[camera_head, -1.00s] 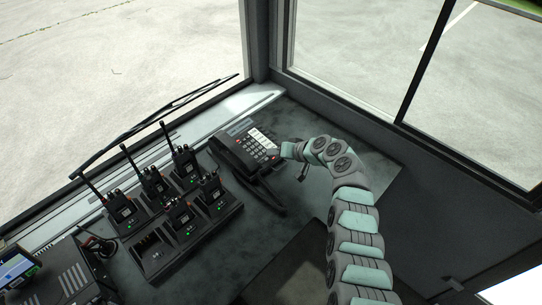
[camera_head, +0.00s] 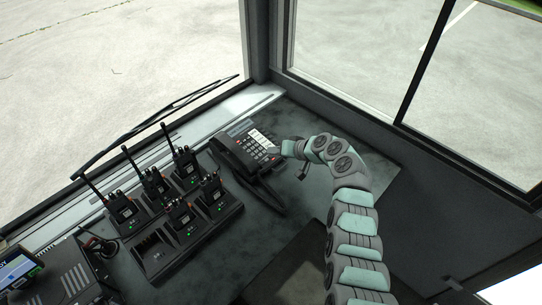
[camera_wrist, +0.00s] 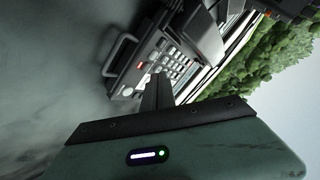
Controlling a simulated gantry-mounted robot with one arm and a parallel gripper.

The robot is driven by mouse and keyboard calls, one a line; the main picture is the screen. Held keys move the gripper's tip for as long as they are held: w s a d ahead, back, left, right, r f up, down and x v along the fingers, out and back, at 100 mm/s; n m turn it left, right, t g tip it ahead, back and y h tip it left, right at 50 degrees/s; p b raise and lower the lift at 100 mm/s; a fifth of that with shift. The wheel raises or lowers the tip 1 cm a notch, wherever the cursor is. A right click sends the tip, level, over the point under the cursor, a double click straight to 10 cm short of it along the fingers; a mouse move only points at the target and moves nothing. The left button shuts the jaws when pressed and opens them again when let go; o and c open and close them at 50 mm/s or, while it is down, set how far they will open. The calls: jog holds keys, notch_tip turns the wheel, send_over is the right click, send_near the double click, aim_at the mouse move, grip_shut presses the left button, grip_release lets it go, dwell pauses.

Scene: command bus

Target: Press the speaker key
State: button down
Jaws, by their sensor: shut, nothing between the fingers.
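A dark desk phone (camera_head: 240,151) with pale and dark keys sits on the dashboard, in the middle of the head view. It also shows in the wrist view (camera_wrist: 128,76), where a red light glows near the keypad's edge. I cannot read which key is the speaker key. My gripper (camera_head: 275,152) is at the right side of the phone's keypad in the head view. In the wrist view its shut fingers (camera_wrist: 158,82) point at the keypad and hide some keys. I cannot tell whether the tip touches a key.
Several handheld radios (camera_head: 183,165) with upright antennas stand in a charger left of the phone. A windscreen lies behind. A screen (camera_head: 18,268) and a black box are at the lower left. The dashboard right of the phone is clear apart from my arm.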

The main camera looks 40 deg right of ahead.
aim_at(276, 161)
jog(key=r+p, duration=0.1)
jog(key=r, duration=0.2)
jog(key=r+p, duration=0.1)
jog(key=r, duration=0.1)
jog(key=shift+s+p, duration=0.35)
dwell(0.6)
